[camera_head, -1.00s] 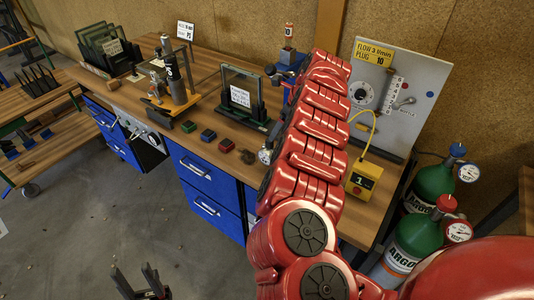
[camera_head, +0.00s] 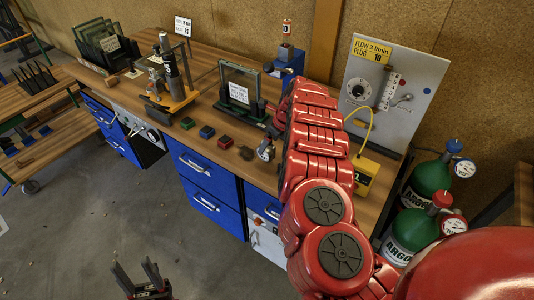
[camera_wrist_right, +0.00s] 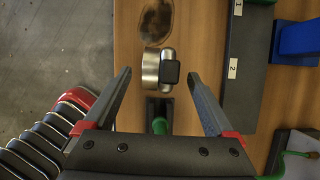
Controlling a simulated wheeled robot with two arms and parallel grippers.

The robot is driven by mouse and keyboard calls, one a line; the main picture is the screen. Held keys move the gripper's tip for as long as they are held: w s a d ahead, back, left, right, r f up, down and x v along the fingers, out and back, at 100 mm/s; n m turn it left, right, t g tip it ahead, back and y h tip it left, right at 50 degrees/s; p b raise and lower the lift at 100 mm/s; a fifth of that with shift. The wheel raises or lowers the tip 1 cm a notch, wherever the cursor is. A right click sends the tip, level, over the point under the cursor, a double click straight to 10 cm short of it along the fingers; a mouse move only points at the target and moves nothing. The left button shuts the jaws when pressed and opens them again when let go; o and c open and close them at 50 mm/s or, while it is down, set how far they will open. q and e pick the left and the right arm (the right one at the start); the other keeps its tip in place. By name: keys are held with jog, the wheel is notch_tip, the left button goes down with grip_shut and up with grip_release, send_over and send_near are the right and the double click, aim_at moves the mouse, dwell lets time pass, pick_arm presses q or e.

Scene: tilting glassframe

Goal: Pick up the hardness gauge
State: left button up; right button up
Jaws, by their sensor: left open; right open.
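The hardness gauge appears to be the small round silver gauge (camera_head: 265,150) near the front edge of the workbench. In the right wrist view it shows as a silver cylinder (camera_wrist_right: 150,69) with a black block on its side. My right gripper (camera_wrist_right: 160,76) is open, with one finger on each side of the gauge in that view and nothing held. Whether the fingers are down at its height, I cannot tell. In the head view my right arm hides most of that gripper. My left gripper (camera_head: 134,266) is open and empty, low over the floor.
Green, blue and red blocks (camera_head: 207,132) lie left of the gauge, with a dark stain (camera_head: 246,153) beside it. A glass frame in a dark stand (camera_head: 238,90) is behind. A yellow box (camera_head: 366,172) and green argon bottles (camera_head: 428,178) are to the right.

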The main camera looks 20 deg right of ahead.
jog(key=p+x, duration=0.1)
jog(key=x, duration=0.2)
jog(key=shift+d, duration=0.2)
jog(key=shift+w+a+f, duration=0.15)
jog(key=shift+a+f, duration=0.2)
jog(key=shift+f, duration=0.3)
grip_shut()
